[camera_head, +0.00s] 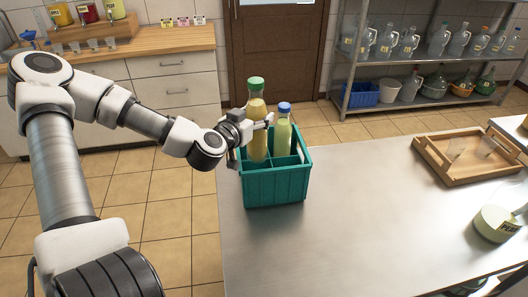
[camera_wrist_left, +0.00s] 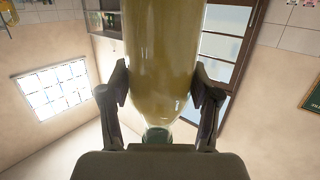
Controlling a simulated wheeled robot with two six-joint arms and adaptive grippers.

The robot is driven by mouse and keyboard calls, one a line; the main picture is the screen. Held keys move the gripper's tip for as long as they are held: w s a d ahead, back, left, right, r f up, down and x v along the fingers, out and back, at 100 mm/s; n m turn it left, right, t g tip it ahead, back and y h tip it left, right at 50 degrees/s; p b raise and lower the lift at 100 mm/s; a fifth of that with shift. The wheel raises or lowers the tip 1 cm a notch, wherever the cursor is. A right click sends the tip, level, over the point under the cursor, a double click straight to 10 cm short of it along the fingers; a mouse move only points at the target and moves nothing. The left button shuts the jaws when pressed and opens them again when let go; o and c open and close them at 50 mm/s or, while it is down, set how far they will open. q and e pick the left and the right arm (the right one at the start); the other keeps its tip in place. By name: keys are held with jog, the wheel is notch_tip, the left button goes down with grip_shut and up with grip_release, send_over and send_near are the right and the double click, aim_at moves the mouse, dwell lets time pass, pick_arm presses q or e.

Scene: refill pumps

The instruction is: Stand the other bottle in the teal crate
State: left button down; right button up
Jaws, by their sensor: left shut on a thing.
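My left gripper (camera_head: 258,122) is shut on this bottle's upper part. The same bottle fills the middle of the left wrist view (camera_wrist_left: 162,60), between both fingers. A shorter bottle with a blue cap (camera_head: 283,138) stands upright to its right, in the back right compartment. My right gripper is not in view.
A wooden tray (camera_head: 438,170) with clear glasses lies at the table's right, near a round pale container (camera_head: 494,224). The steel table (camera_head: 350,230) is clear between crate and tray. A shelf of jugs (camera_head: 400,62) stands behind.

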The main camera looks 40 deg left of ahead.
aim_at(251, 159)
pick_arm(q)
jog(key=f+b, duration=0.1)
jog(key=f, duration=0.2)
jog(key=f+b, duration=0.1)
jog(key=f, duration=0.2)
jog(key=w+f+b, duration=0.1)
jog(key=f, duration=0.3)
jog(key=shift+a, duration=0.3)
jog(key=f, duration=0.2)
jog(key=s+f+b, duration=0.1)
jog(key=shift+d+f, duration=0.2)
jog(key=shift+f, duration=0.15)
jog(key=shift+w+a+f, duration=0.1)
jog(key=shift+w+f, duration=0.15)
jog(key=shift+w, duration=0.1)
jog(key=shift+s, duration=0.1)
jog(key=shift+s+b, duration=0.1)
jog(key=shift+b, duration=0.2)
jog(key=shift+c, duration=1.2)
grip_release()
jog(key=shift+f, duration=0.1)
